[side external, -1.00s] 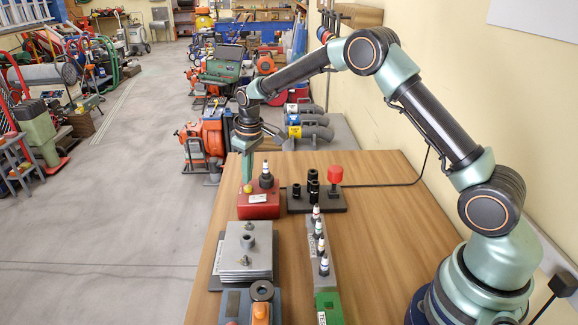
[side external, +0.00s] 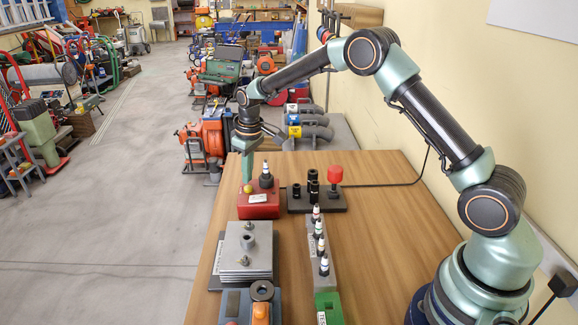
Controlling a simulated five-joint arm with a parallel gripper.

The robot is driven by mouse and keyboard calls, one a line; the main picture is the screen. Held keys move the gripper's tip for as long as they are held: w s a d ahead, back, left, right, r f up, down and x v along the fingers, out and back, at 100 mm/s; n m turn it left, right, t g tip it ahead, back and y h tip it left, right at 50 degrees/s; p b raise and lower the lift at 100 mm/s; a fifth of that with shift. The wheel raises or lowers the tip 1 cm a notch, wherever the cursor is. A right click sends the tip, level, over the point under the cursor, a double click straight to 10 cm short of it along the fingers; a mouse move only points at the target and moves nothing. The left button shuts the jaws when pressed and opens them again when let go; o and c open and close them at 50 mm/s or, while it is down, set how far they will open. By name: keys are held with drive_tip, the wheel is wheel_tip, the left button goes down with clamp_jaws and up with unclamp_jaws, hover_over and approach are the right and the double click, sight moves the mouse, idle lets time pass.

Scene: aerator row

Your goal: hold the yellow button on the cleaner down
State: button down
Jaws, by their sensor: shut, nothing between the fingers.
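The cleaner (side external: 259,211) is a red box near the far left edge of the wooden table. Its yellow button (side external: 248,188) shows on the left of its top. A black socket (side external: 266,181) with a white-tipped plug standing in it is on the right of its top. My gripper (side external: 247,181) points straight down over the left of the cleaner, shut and empty. Its green fingertips are right at the yellow button; I cannot tell whether they touch it or how far it is pressed.
A dark stand (side external: 316,200) with black sockets and a red knob (side external: 335,174) is right of the cleaner. A grey rail (side external: 322,277) holding several plugs runs nearer, ending at a green block (side external: 328,307). A stack of grey plates (side external: 242,262) stands left of it. The table's right side is clear.

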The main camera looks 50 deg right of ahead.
sight(249, 187)
drive_tip(key=shift+f, duration=0.25)
idle(0.4)
drive_tip(key=shift+f, duration=0.35)
drive_tip(key=shift+f, duration=0.45)
idle(2.9)
drive_tip(key=shift+r, duration=3.05)
